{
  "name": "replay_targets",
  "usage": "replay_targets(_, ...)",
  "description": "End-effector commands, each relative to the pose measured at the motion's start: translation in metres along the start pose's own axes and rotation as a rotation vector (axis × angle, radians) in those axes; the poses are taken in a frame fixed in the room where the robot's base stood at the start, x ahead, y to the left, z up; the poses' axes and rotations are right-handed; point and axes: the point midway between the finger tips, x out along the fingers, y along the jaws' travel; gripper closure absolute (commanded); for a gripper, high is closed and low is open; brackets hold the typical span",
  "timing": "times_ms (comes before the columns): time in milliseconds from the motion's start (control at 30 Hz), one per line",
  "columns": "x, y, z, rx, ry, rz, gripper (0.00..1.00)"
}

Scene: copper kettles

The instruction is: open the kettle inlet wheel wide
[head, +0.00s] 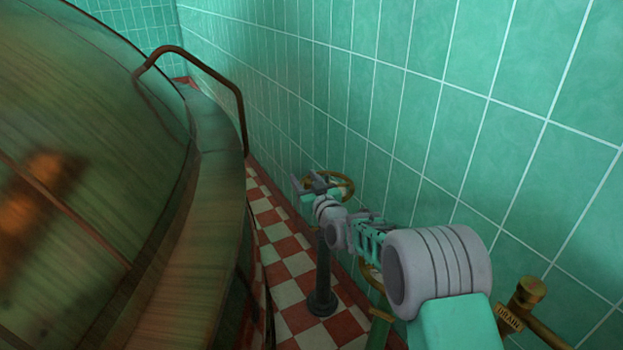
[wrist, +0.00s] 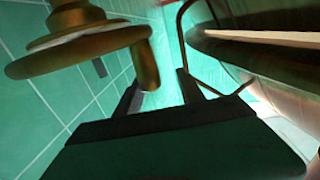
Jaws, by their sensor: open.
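A brass handwheel (head: 345,183) tops a dark post (head: 322,272) beside the tiled wall in the head view. No label naming it as the inlet wheel shows. In the wrist view the wheel (wrist: 75,53) is close at upper left, seen nearly edge-on, with a brass peg (wrist: 145,66) on its rim. My gripper (head: 308,182) is at the wheel's left side in the head view, partly covering it. In the wrist view its fingers (wrist: 158,95) are apart with nothing between them, and the peg is near the left finger. I cannot tell whether they touch.
The big copper kettle (head: 70,160) with its ledge fills the left, with a bent copper rail (head: 215,78) behind it. Green tiled wall (head: 440,110) bounds the right. A brass fitting marked DRAIN (head: 510,318) stands at lower right. The checkered floor strip (head: 285,245) between is narrow.

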Motion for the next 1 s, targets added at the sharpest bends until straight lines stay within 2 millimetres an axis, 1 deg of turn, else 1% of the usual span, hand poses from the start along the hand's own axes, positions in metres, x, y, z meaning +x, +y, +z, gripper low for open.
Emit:
replay_targets(33, -0.007, -0.002, -0.018, 0.000, 0.004, 0.000, 0.54)
replay_targets(267, -0.050, -0.010, -0.070, -0.001, 0.005, -0.001, 0.54)
replay_targets(400, -0.087, -0.016, -0.084, 0.000, 0.002, 0.000, 0.54)
replay_targets(500, -0.110, -0.020, -0.093, 0.000, 0.002, 0.000, 0.54)
replay_targets(600, -0.127, -0.023, -0.098, 0.000, 0.002, 0.000, 0.54)
replay_targets(700, -0.136, -0.025, -0.101, 0.000, 0.001, -0.001, 0.54)
replay_targets(767, -0.138, -0.025, -0.102, 0.000, 0.002, -0.001, 0.54)
replay_targets(1000, -0.138, -0.025, -0.101, 0.000, 0.001, -0.001, 0.54)
